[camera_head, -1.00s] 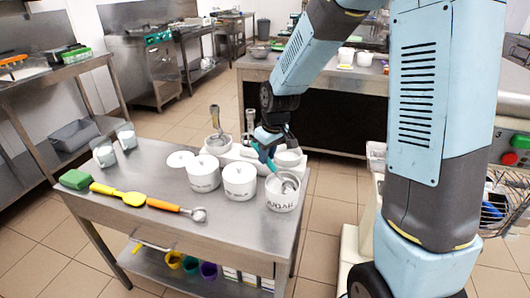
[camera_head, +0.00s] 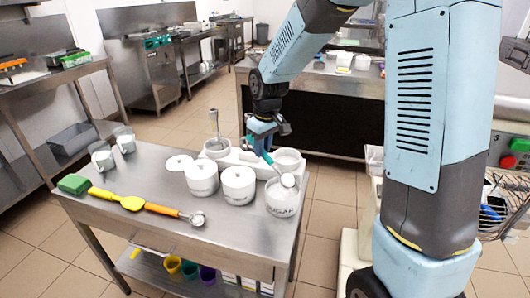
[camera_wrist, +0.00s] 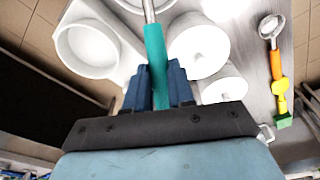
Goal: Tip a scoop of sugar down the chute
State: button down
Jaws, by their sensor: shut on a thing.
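My gripper (camera_head: 264,134) is shut on the teal handle of a metal scoop (camera_head: 268,158). The handle also shows between my fingers in the wrist view (camera_wrist: 155,60). The scoop's round bowl (camera_head: 288,181) looks filled with white sugar and is over the mouth of the white sugar pot (camera_head: 282,205). Whether the bowl still touches the sugar or the rim I cannot tell. In the wrist view the scoop's bowl is out of frame. I cannot make out the chute in either view.
Two more white pots (camera_head: 201,180) (camera_head: 238,190) stand left of the sugar pot. A white block (camera_head: 232,157) with round wells lies behind them, and a metal utensil (camera_head: 215,125) stands in it. An orange-handled scoop (camera_head: 163,210) and yellow spatula (camera_head: 131,203) lie in front.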

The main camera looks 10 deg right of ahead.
jog(key=shift+w+a+r+g+h, duration=0.1)
jog(key=shift+w+a+g+h, duration=0.4)
jog(key=shift+w+g, duration=0.15)
jog(key=shift+w+a+g+h, duration=0.4)
jog(key=shift+w+g+h, duration=0.1)
jog(key=shift+g+h, duration=0.3)
jog(key=shift+r, duration=0.1)
